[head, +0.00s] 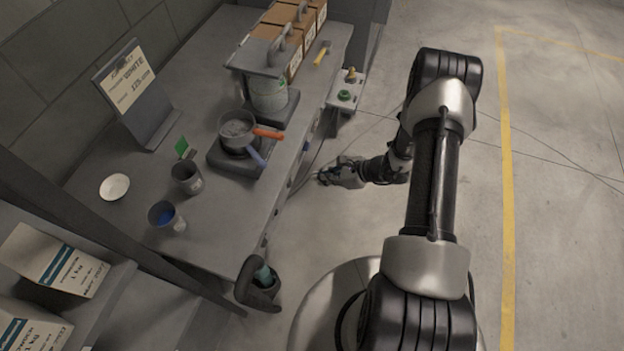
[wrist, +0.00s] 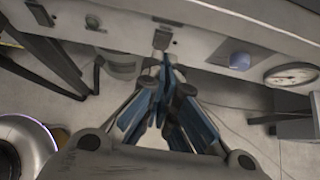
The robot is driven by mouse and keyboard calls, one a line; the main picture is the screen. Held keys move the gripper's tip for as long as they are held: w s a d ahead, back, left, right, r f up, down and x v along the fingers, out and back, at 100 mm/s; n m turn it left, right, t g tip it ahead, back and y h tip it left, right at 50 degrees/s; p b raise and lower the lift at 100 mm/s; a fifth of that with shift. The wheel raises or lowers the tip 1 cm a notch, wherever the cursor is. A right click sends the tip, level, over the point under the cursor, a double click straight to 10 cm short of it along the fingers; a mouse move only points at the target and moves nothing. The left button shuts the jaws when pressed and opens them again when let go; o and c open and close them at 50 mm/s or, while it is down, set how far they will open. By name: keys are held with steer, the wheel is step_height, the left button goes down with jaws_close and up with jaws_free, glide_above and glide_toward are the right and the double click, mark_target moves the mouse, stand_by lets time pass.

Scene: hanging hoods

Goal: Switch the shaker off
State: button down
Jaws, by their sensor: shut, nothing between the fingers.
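The likely shaker (head: 268,92), a clamp frame holding a pale can, stands at the back right of the bench on a dark base. My gripper (head: 325,177) is low beside the bench's front face, and its fingers are shut and empty. In the wrist view my gripper (wrist: 165,65) points up at the front panel (wrist: 205,45). A small dark switch or lever (wrist: 162,39) on that panel is just beyond the fingertips; I cannot tell if they touch. A blue knob (wrist: 240,58) and a round white dial (wrist: 291,74) are to its right.
The grey bench (head: 110,215) carries a pan (head: 237,131) with an orange handle, cups (head: 186,177), a white dish (head: 114,187) and a sign (head: 128,82). Open floor (head: 560,200) is on the right.

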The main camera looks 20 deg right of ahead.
steer(key=shift+a+r+v, duration=0.1)
steer(key=shift+r+v, duration=0.05)
steer(key=shift+v, duration=0.6)
steer(key=shift+a+r+v, duration=0.1)
steer(key=shift+v, duration=0.65)
steer(key=s+a+r+n+g, duration=0.1)
steer(key=s+a+r+n, duration=0.15)
steer(key=r+n, duration=0.45)
steer(key=s+a+r+n+g+h, duration=0.15)
steer(key=a+r, duration=0.25)
steer(key=r, duration=0.7)
steer(key=s+a+r+n+g, duration=0.25)
steer(key=r+n, duration=0.25)
steer(key=r, duration=0.5)
steer(key=s+d+r+n+t+h, duration=0.1)
steer(key=s+r+n+t+h, duration=0.1)
steer(key=s+r+n, duration=0.3)
steer(key=s+d+r+n+t+h, duration=0.1)
steer(key=s+r+n+h, duration=0.4)
steer(key=s, duration=0.7)
steer(key=shift+r+n+t, duration=0.4)
steer(key=shift+r+n, duration=0.35)
steer(key=shift+r, duration=0.45)
steer(key=shift+d, duration=0.15)
